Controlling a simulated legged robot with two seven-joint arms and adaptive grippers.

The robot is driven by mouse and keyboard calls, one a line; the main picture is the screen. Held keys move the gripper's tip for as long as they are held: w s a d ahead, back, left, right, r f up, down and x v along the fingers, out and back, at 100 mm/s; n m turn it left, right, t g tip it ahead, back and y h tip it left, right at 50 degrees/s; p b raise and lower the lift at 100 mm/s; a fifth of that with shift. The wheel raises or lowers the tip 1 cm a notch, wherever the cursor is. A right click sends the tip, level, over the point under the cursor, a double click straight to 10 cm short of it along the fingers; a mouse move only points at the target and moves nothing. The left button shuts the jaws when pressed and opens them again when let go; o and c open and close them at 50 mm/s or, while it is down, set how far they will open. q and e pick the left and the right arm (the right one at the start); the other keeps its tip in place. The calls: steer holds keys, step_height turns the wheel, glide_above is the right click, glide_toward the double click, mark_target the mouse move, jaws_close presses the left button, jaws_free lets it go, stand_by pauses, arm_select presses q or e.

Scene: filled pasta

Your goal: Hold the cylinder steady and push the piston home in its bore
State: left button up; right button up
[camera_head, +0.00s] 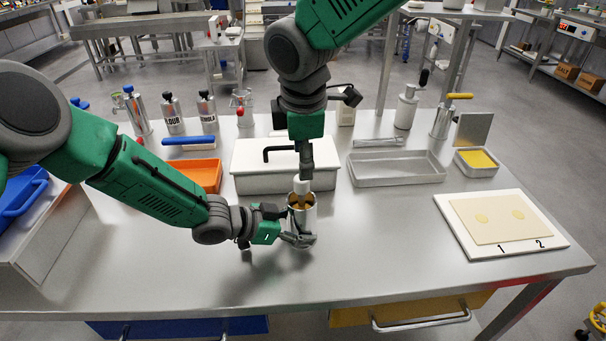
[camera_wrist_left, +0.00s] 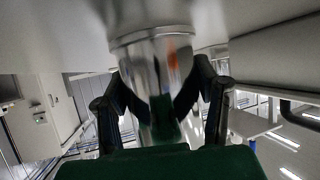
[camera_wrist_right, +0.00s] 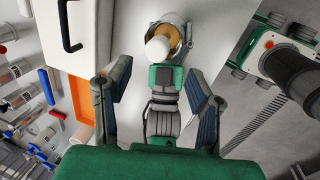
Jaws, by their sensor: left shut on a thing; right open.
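The metal cylinder (camera_head: 302,222) stands upright on the steel table, open end up; it also shows in the left wrist view (camera_wrist_left: 150,50). My left gripper (camera_head: 297,238) is shut around its lower part, with its fingers on both sides in the left wrist view (camera_wrist_left: 165,90). The piston (camera_head: 302,187) has a white rod end and a tan part in the cylinder's mouth; in the right wrist view its white end (camera_wrist_right: 157,48) points up at me. My right gripper (camera_wrist_right: 157,80) is open above it, fingers apart. How deep the piston sits is hard to tell.
A white lidded box (camera_head: 250,182) stands close behind the cylinder. An orange tray (camera_head: 205,172) is to its left, and a metal tray (camera_head: 395,180) to its right. A white board (camera_head: 470,248) with a dough sheet lies at the right. The table front is clear.

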steer(key=v, duration=0.2)
steer(key=shift+r, duration=0.25)
arm_select(q)
steer(key=o, duration=1.1)
